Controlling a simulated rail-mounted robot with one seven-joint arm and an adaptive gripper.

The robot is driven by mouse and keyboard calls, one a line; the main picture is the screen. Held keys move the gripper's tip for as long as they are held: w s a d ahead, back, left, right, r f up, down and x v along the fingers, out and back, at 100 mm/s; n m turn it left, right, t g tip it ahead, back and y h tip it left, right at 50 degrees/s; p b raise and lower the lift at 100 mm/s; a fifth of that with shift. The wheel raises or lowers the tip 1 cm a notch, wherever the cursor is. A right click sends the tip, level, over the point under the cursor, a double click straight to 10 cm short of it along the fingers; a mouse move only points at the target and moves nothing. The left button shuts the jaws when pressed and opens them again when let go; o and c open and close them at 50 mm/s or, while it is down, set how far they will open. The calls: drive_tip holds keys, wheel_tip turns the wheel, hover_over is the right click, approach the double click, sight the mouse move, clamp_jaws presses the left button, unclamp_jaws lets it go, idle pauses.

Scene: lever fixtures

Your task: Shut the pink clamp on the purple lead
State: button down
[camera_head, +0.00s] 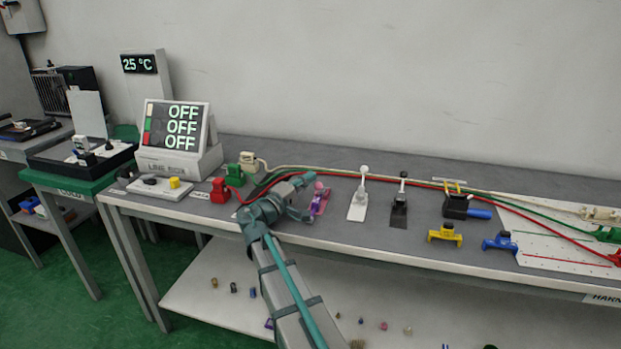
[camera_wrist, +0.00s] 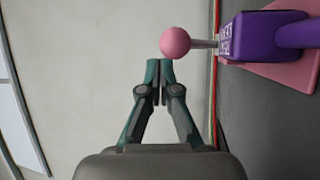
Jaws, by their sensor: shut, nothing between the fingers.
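The pink clamp has a pink base plate (camera_wrist: 300,82), a purple block (camera_wrist: 240,38) and a pale lever rod tipped with a pink ball (camera_wrist: 175,42). In the head view the clamp (camera_head: 319,203) stands on the bench, its pink ball (camera_head: 318,186) above it. The lever stands up, away from the base. A purple lead (camera_wrist: 297,33) runs from the block to the edge of the wrist view. My gripper (camera_wrist: 160,68) is shut and empty, its fingertips close beside the ball; I cannot tell whether they touch. In the head view my gripper (camera_head: 303,190) partly hides the clamp.
A white clamp (camera_head: 358,203) and a black clamp (camera_head: 399,206) stand to the right, levers up. Beyond are yellow (camera_head: 444,235) and blue (camera_head: 500,243) fixtures. Red and green cables run behind. The line box (camera_head: 180,150) at left shows OFF on three lines.

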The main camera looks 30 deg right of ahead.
drive_tip(key=v, duration=1.1)
drive_tip(key=shift+a, duration=0.1)
